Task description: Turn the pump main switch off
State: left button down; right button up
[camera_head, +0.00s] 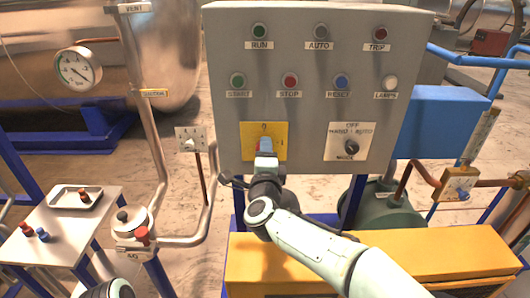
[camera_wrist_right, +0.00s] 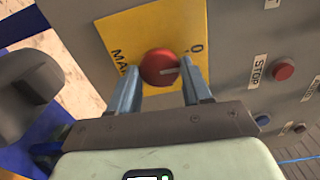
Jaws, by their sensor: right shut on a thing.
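The pump main switch is a red round knob (camera_wrist_right: 159,68) on a yellow plate (camera_head: 279,140) at the lower left of the grey control panel. My right gripper (camera_head: 265,147) is at this plate and covers most of the knob in the head view. In the right wrist view its two fingers (camera_wrist_right: 160,80) stand on either side of the knob and are shut on it. The knob's pale mark points to the right of that picture, on the side of the plate's "0". My left gripper is not in view.
The mode knob (camera_head: 351,147) sits right of the main switch plate. The STOP button (camera_head: 290,80) and other buttons are above. A yellow box (camera_head: 470,254) stands below the panel. A pipe with a red-handled valve (camera_head: 142,234) and a small table (camera_head: 62,228) are at left.

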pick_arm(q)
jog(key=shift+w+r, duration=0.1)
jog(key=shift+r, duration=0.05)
pick_arm(e)
jog(key=shift+n, duration=0.5)
jog(key=o, duration=1.1)
jog(key=shift+c, duration=0.2)
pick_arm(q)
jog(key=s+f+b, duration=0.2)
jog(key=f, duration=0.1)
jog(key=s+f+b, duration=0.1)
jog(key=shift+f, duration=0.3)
pick_arm(e)
jog(key=s, duration=1.3)
jog(key=shift+s, duration=0.2)
